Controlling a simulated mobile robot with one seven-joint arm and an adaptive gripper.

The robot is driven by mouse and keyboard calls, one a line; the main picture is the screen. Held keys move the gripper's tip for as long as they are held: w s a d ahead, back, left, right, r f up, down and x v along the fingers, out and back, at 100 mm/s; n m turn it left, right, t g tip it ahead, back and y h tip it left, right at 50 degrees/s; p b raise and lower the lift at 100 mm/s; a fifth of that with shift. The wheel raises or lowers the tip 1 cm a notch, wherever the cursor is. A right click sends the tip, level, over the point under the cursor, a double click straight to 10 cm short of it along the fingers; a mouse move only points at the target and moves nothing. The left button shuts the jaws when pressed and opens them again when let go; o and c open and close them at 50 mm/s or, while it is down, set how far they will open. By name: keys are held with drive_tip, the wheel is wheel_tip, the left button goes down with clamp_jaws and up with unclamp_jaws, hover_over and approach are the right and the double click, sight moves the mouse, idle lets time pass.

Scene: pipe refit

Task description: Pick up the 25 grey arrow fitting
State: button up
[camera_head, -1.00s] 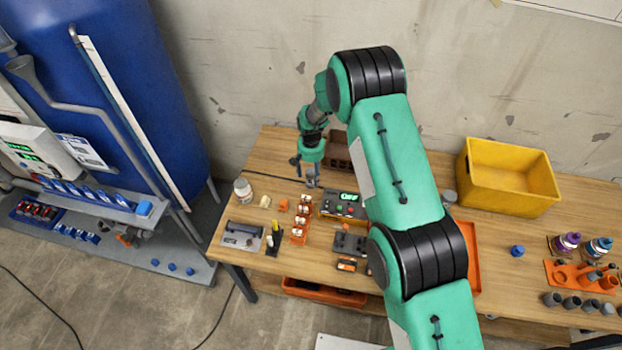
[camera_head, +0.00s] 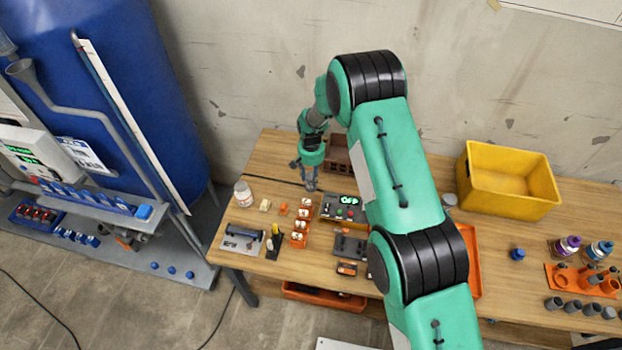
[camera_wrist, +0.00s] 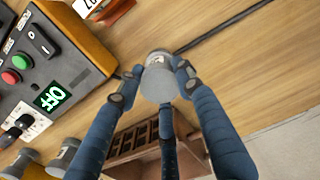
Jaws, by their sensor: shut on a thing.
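In the wrist view, a grey cylindrical fitting (camera_wrist: 157,84) with a paler round end sits between the blue-grey fingers of my gripper (camera_wrist: 157,76). The fingers are shut on it, and a further finger lies along its lower side. No number or arrow on it can be read. In the head view, my gripper (camera_head: 311,184) is low at the back of the wooden table, just behind the control box. The fitting is too small to make out there. I cannot tell whether it is clear of the table.
The control box (camera_wrist: 38,60) with an OFF display stands close to my gripper. A brown divided crate (camera_wrist: 140,140) is near the fingers. More grey fittings (camera_wrist: 67,152) stand at lower left. A yellow bin (camera_head: 508,190) and a white bottle (camera_head: 243,195) are on the table (camera_head: 500,262).

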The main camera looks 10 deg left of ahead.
drive_tip(key=shift+r, duration=4.95)
drive_tip(key=shift+c, duration=0.2)
